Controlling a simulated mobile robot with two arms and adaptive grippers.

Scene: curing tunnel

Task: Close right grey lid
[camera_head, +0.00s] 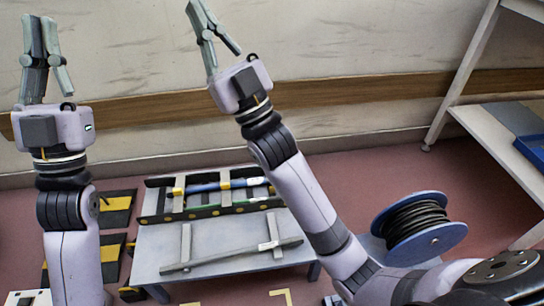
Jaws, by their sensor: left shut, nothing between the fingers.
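My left gripper (41,38) is raised at the upper left, pointing up, shut and empty. My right gripper (203,12) is raised at the top, left of centre. A grey bar frame (232,258) lies in front. I cannot tell which part is the right grey lid.
A black cable reel with blue flanges (420,228) stands right of the table. Yellow-black striped plates (115,210) lie at left. A shelf (500,140) with a blue bin (533,150) is at right. A wall with a wooden rail (340,95) is behind.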

